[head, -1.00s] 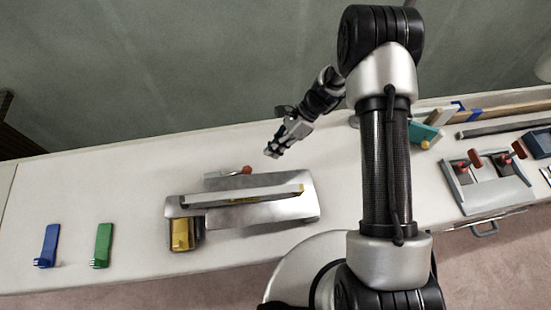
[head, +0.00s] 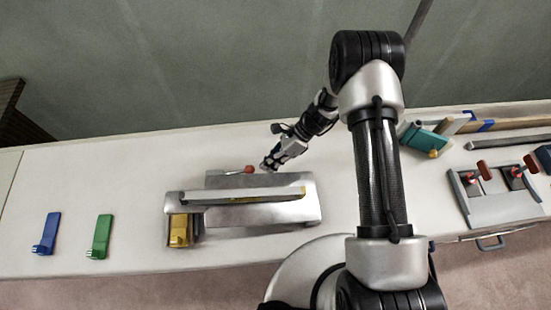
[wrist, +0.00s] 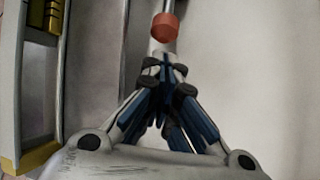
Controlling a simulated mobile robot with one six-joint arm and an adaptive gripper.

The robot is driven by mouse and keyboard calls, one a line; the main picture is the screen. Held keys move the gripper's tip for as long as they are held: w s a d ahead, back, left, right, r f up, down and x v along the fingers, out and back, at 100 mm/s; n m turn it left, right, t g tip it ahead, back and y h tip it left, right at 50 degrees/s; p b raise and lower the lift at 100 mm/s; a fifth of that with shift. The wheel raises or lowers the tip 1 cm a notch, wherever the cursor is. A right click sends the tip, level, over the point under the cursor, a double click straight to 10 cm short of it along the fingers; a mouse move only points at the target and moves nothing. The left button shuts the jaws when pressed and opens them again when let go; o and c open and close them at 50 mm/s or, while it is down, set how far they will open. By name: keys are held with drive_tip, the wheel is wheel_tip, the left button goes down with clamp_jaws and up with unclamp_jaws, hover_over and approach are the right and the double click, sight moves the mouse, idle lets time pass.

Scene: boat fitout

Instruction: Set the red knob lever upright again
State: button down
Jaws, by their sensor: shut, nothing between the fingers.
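The red knob (head: 249,169) sits at the right end of a short thin lever at the back edge of a long metal fixture (head: 262,214). The lever looks laid over to the side, close to flat. In the wrist view the knob (wrist: 164,27) is just beyond the fingertips, with its pale rod running up out of the picture. My gripper (head: 267,167) is shut and empty, just right of the knob. In the wrist view its fingertips (wrist: 165,64) meet near a pale part below the knob. I cannot tell whether they touch it.
A yellow block (head: 179,230) is at the fixture's front left. A grey plate with two red-handled levers (head: 490,205) and a teal tool (head: 424,139) are on the right. The bench behind the fixture is mostly clear.

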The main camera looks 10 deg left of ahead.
drive_tip(key=shift+b+x, duration=0.4)
drive_tip(key=shift+x, duration=1.8)
drive_tip(key=shift+r, duration=0.1)
drive_tip(key=r+p, duration=0.1)
drive_tip(key=p, duration=0.1)
drive_tip(key=r+h+p, duration=0.1)
drive_tip(key=r, duration=0.1)
drive_tip(key=shift+a+r+p, duration=0.2)
drive_tip(key=shift+a+p, duration=0.05)
drive_tip(key=shift+p, duration=0.1)
drive_tip(key=shift+a+r, duration=0.1)
drive_tip(key=shift+r, duration=0.2)
